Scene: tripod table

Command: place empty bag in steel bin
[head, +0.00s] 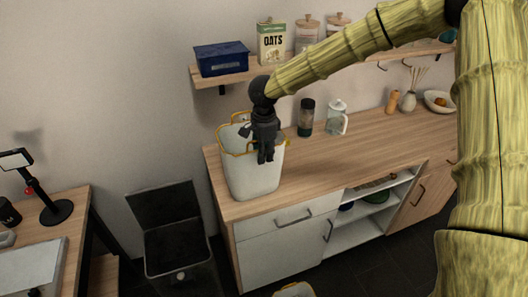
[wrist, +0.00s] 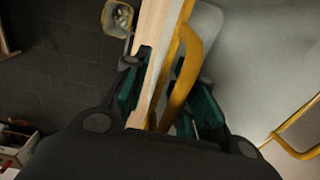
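A white bag (head: 252,172) with yellow handles and trim stands upright at the left end of the wooden counter. My gripper (head: 265,158) is over the bag's front right side, pointing down. In the wrist view my gripper (wrist: 168,100) is open, with the bag's yellow handle (wrist: 186,65) between its green-padded fingers. A gap shows beside the handle. The bag's pale side (wrist: 250,55) fills the right of that view. The bag's inside is mostly hidden. The dark grey steel bin (head: 180,246) stands on the floor left of the counter, its lid (head: 164,204) raised.
A second yellow-rimmed bag (head: 294,291) is on the floor before the counter; the wrist view shows it (wrist: 118,17) holding small items. A shelf (head: 236,77) with a blue box (head: 221,58) hangs above. A dark jar (head: 306,118) stands right of the bag.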

